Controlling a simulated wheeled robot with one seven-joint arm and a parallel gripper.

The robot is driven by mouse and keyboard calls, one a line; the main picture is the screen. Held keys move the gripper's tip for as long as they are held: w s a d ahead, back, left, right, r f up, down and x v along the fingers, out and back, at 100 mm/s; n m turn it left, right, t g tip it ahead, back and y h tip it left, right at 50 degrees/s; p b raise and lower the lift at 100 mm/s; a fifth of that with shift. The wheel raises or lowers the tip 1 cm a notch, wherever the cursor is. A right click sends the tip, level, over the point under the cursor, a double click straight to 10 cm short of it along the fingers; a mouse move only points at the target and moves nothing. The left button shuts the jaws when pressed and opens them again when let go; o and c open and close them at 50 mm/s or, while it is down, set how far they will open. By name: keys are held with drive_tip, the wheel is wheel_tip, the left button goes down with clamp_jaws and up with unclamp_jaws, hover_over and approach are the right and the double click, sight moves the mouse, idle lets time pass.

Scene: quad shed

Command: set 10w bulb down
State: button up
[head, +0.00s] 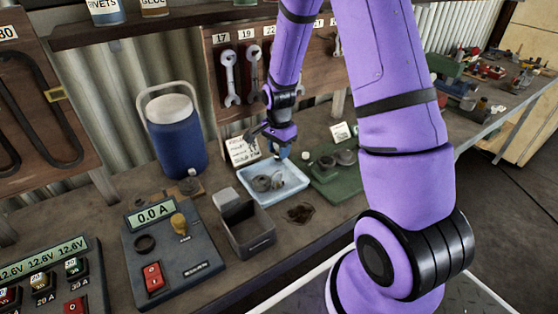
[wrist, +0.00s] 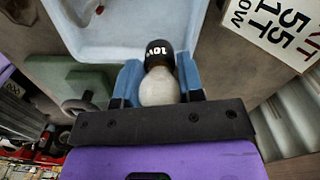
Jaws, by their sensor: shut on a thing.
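My gripper (wrist: 157,85) is shut on the 10w bulb (wrist: 160,88), which has a pale round glass and a black cap marked 10W. The blue fingers sit on either side of the glass in the wrist view. In the head view my gripper (head: 282,152) is above the back edge of a pale blue tray (head: 248,190); the bulb is too small to make out there. The tray also shows in the wrist view (wrist: 120,35), just past the bulb's cap.
A green tray (head: 338,187) with grey parts stands right of the blue tray. A blue cooler (head: 176,140) and a lettered card (head: 242,151) stand behind.

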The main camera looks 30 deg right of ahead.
drive_tip(key=shift+f, duration=2.05)
drive_tip(key=shift+f, duration=0.15)
drive_tip(key=o, duration=0.6)
drive_tip(key=shift+o, duration=0.2)
